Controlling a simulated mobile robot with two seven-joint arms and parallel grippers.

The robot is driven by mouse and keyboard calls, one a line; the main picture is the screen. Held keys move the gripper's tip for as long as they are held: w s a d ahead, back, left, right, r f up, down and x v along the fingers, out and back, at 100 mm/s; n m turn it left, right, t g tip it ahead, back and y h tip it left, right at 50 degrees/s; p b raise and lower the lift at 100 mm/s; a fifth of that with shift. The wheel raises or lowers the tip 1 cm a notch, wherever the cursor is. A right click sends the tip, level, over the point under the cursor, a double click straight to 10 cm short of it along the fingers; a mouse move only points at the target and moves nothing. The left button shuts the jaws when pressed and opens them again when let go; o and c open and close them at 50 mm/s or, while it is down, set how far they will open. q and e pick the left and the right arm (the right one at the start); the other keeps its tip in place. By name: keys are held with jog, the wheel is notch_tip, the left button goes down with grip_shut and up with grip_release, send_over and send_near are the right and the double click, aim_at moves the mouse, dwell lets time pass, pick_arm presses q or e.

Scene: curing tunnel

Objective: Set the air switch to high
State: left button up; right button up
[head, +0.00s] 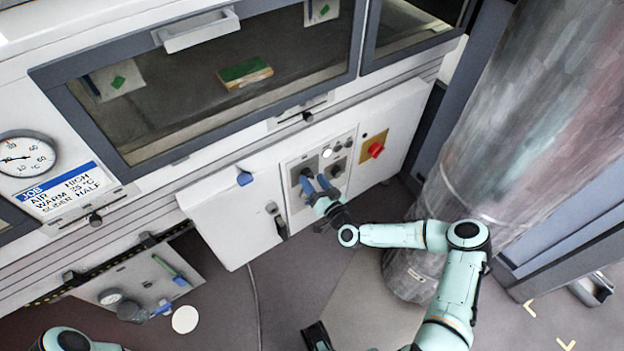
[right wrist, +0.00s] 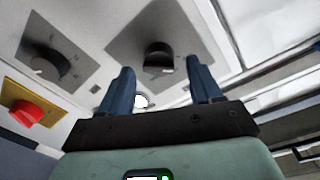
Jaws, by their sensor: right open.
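A grey panel on the white cabinet front carries two dark rotary knobs; I cannot read their labels, so I cannot tell which is the air switch. The left knob (head: 305,174) is close in front of my right gripper (head: 315,182). In the right wrist view this black knob (right wrist: 158,57) lies just beyond and between the blue fingertips (right wrist: 159,75), which appear apart from it. The right gripper is open and empty. The other knob (head: 337,170) also shows in the right wrist view (right wrist: 48,66).
A job card (head: 62,190) reads air high, warm 35 °C, slider half. A red button (head: 376,149) on a yellow plate sits right of the knobs. A dark handle (head: 281,226) is to their left. A large metal duct (head: 490,150) stands at right.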

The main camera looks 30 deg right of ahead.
jog(key=shift+w, duration=0.75)
jog(key=c, duration=1)
